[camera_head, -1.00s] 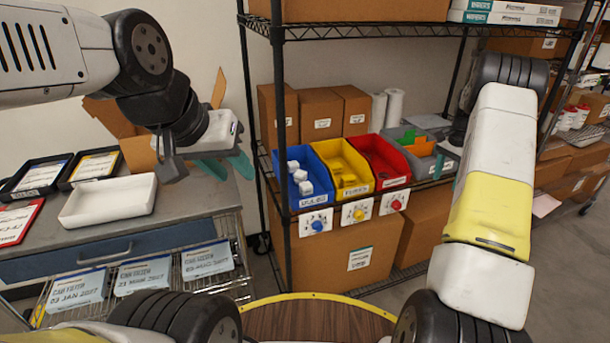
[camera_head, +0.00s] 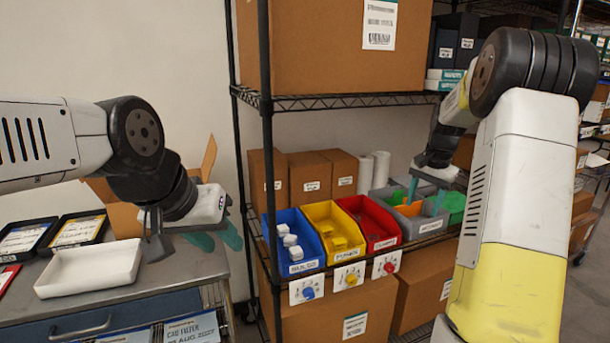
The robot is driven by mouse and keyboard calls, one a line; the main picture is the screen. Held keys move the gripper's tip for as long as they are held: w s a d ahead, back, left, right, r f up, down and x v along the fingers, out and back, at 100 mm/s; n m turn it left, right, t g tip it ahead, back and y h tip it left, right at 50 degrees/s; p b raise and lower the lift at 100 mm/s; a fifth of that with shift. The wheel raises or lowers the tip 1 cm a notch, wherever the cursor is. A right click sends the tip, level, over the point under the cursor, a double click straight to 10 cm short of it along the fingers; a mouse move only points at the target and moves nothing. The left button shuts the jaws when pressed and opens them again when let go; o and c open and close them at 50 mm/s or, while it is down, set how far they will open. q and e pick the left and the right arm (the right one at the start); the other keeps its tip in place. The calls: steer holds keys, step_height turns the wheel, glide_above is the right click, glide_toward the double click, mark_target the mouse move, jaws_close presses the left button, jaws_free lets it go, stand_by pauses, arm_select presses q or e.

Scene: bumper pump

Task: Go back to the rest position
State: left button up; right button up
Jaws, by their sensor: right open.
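My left gripper (camera_head: 217,238) is at the left, above the right edge of the grey workbench (camera_head: 190,277) and to the right of the white tray (camera_head: 90,268). My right gripper (camera_head: 425,197) is at the shelf, in front of or over the grey bin (camera_head: 395,193). The upper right arm fills the right side of the view.
Blue (camera_head: 298,262), yellow (camera_head: 340,250) and red (camera_head: 381,241) bins stand on the wire shelf; the blue one holds white pieces. A black shelf post (camera_head: 268,150) stands near my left gripper. Cardboard boxes (camera_head: 310,178) are behind the bins. Black trays (camera_head: 80,232) lie on the bench.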

steer(key=s+a+r+n+t, duration=0.1)
steer(key=s+a+r+n, duration=0.1)
steer(key=s+a+r, duration=0.4)
steer(key=s+a+r+n+t+y, duration=0.1)
steer(key=s+a+n, duration=0.15)
steer(key=s, duration=0.45)
steer(key=s+a+r+n+t, duration=0.1)
steer(key=s+a+r+n, duration=0.1)
steer(key=s+a+r, duration=0.35)
steer(key=s+a+f+n, duration=0.1)
steer(key=s+a, duration=0.1)
steer(key=s, duration=0.3)
steer(key=s+a+f+n+t, duration=0.1)
steer(key=s+a+f, duration=0.1)
steer(key=s, duration=0.4)
steer(key=shift+s+a+f+y, duration=0.15)
steer(key=shift+s+f+y, duration=0.15)
steer(key=shift+y, duration=0.1)
steer(key=shift+n, duration=0.25)
steer(key=shift+c, duration=0.2)
